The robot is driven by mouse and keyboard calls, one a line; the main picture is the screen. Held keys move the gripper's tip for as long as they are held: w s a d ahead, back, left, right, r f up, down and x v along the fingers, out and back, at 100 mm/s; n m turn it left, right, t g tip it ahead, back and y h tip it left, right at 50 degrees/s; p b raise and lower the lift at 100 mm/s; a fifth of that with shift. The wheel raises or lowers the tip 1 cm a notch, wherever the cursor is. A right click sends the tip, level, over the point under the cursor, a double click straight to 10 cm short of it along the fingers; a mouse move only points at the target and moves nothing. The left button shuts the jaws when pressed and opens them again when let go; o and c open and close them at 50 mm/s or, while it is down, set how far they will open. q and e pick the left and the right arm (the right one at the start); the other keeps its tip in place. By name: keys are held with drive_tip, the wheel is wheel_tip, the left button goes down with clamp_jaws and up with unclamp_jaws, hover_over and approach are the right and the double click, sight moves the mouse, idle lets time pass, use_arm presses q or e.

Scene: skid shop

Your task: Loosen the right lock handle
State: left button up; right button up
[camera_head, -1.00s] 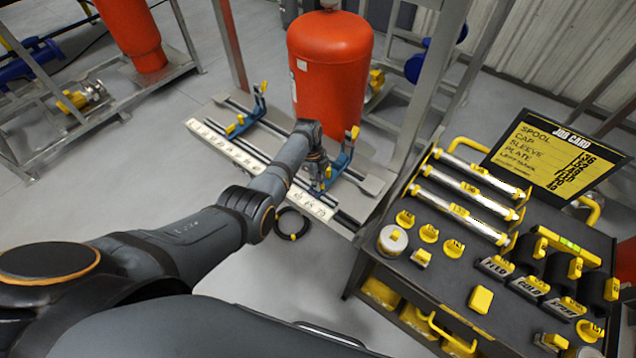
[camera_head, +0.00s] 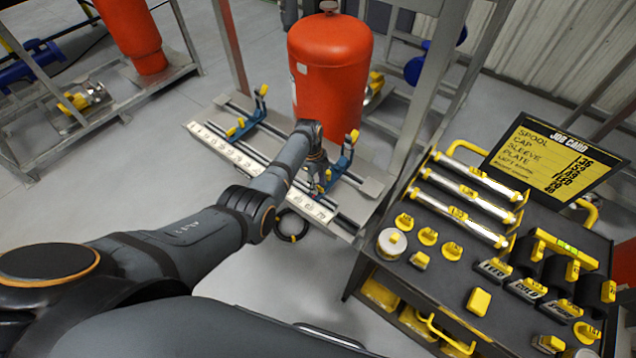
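Two blue clamp brackets with yellow tips sit on the rails of a skid with a numbered white scale strip (camera_head: 222,147). The left bracket (camera_head: 253,112) stands free. The right bracket (camera_head: 343,163) is beside my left gripper (camera_head: 322,180), at the end of the arm that comes in from the left. The right lock handle is hidden or too small to make out behind my wrist. The fingers are small and partly covered, so I cannot see whether they are open or hold anything. My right gripper is not in view.
A red tank (camera_head: 329,75) stands just behind the brackets. A dark cart (camera_head: 440,285) with metal tubes, yellow-tagged parts and a job card board (camera_head: 549,157) stands at the right.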

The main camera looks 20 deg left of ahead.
use_arm(q)
wheel_tip(320, 180, up, 6)
drive_tip(key=p, duration=0.5)
drive_tip(key=shift+f, duration=0.15)
drive_tip(key=shift+r+n+p, duration=0.35)
drive_tip(key=shift+n+p, duration=0.45)
drive_tip(key=shift+f+n+t, duration=0.2)
drive_tip(key=shift+n+t, duration=0.1)
drive_tip(key=shift+n, duration=0.7)
drive_tip(key=n, duration=0.3)
drive_tip(key=shift+r, duration=0.25)
drive_tip(key=shift+n, duration=0.3)
